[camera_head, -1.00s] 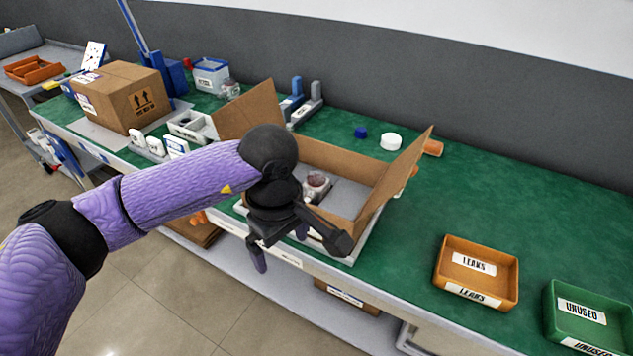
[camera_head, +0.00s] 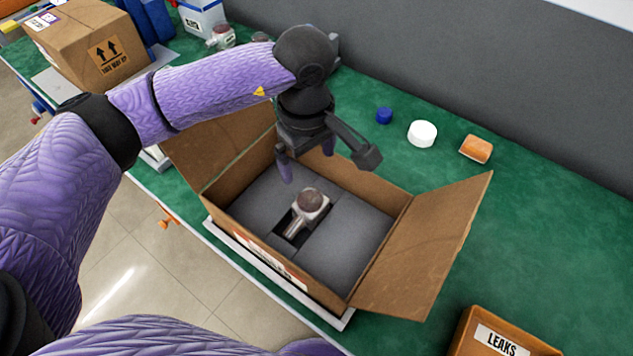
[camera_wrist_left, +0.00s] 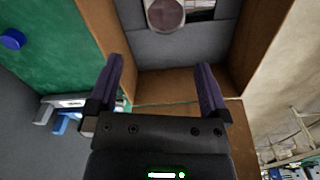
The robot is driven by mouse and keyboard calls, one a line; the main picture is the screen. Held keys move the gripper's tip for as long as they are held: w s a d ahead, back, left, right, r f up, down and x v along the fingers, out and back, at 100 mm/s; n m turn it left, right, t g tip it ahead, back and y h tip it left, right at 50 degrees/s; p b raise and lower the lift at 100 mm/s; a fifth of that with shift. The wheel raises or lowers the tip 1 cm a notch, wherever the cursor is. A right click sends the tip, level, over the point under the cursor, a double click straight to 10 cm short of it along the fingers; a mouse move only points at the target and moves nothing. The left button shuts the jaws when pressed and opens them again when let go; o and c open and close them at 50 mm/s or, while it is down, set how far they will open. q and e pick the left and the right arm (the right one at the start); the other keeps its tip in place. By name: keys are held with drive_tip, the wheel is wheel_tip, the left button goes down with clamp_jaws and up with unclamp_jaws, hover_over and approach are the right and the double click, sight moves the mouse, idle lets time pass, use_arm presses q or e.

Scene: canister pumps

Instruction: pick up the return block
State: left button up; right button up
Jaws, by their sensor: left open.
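An orange-brown block (camera_head: 476,149) lies on the green bench top behind the open cardboard box (camera_head: 425,245); no label shows that it is the return block. The box holds grey foam (camera_head: 345,240) with a pump (camera_head: 310,203), round reddish top, in a cut-out. My left gripper (camera_head: 306,160) is open and empty over the back left part of the box, left of the orange-brown block and apart from it. In the left wrist view its fingers (camera_wrist_left: 158,80) are spread above the box, with the pump (camera_wrist_left: 165,14) beyond them. My right gripper is not in view.
A white cap (camera_head: 422,133) and a blue cap (camera_head: 384,115) stand between the gripper and the orange-brown block. The box flaps stick out. An orange LEAKS tray (camera_head: 500,340) is at the lower right. Bench right of the block is clear.

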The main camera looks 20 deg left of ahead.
sight(308, 195)
use_arm(q)
drive_tip(key=f, duration=0.3)
drive_tip(key=f+b, duration=0.1)
drive_tip(key=f, duration=0.2)
drive_tip(key=s+f+b, duration=0.1)
drive_tip(key=f, duration=0.2)
drive_tip(key=shift+f, duration=0.2)
drive_tip(key=shift+r, duration=0.1)
drive_tip(key=c, duration=0.4)
clamp_jaws()
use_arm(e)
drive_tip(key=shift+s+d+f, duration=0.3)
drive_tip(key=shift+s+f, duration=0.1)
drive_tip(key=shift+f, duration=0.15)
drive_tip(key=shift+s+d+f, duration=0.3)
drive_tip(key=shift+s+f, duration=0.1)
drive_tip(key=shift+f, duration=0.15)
